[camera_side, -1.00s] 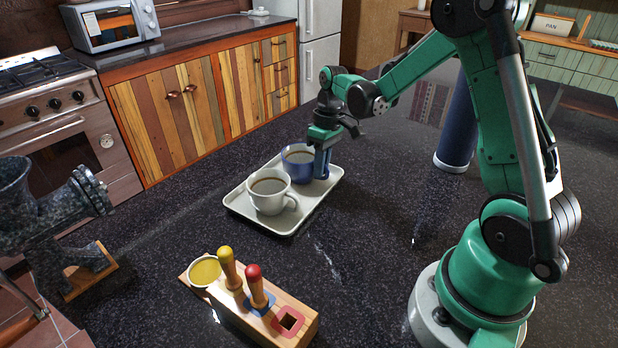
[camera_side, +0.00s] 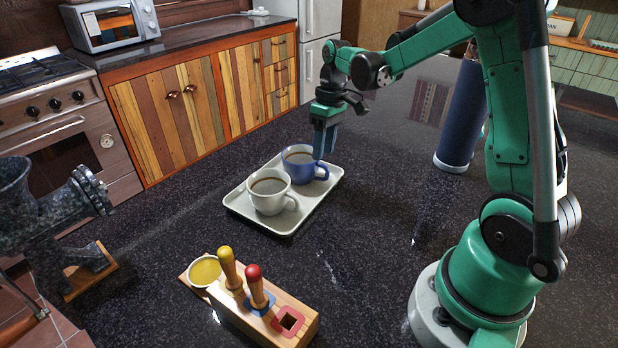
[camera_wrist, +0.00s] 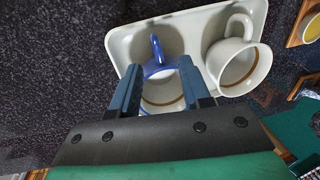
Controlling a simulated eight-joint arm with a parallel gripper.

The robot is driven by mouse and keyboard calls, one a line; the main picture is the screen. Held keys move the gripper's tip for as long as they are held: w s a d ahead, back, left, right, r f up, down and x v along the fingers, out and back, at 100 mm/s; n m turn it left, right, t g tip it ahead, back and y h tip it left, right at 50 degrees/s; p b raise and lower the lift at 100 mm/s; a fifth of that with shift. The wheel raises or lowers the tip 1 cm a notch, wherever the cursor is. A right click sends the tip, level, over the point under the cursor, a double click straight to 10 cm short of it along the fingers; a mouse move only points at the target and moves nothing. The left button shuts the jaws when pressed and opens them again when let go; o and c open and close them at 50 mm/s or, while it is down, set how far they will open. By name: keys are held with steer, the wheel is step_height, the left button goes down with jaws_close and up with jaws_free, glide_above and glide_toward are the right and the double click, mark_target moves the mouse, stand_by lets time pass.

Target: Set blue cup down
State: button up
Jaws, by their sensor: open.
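The blue cup (camera_side: 299,163) stands upright on the white tray (camera_side: 291,227), toward its far end, with a dark drink inside. In the wrist view the blue cup's handle (camera_wrist: 156,48) shows between the fingers. A white cup (camera_side: 269,193) stands next to it on the near part of the tray. It also shows in the wrist view (camera_wrist: 238,62). My gripper (camera_side: 325,152) is open, above and just behind the blue cup's handle, and appears clear of it.
A wooden block with yellow- and red-knobbed pegs (camera_side: 250,305) stands at the front, beside a small yellow bowl (camera_side: 205,272). A dark blue cylinder (camera_side: 459,125) stands at the right and a dark grinder (camera_side: 50,215) at the left. The counter around the tray is largely clear.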

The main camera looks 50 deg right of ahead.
step_height(320, 180, up, 7)
steer(key=d, duration=0.1)
steer(key=s+a+t+h, duration=0.1)
steer(key=s+a+t, duration=0.2)
steer(key=a, duration=0.3)
steer(key=s+a+m+t+h, duration=0.1)
steer(key=s+a+t, duration=0.2)
steer(key=a, duration=0.4)
steer(key=shift+s+f+t, duration=0.3)
steer(key=shift+f+t, duration=0.05)
steer(key=shift+t, duration=0.35)
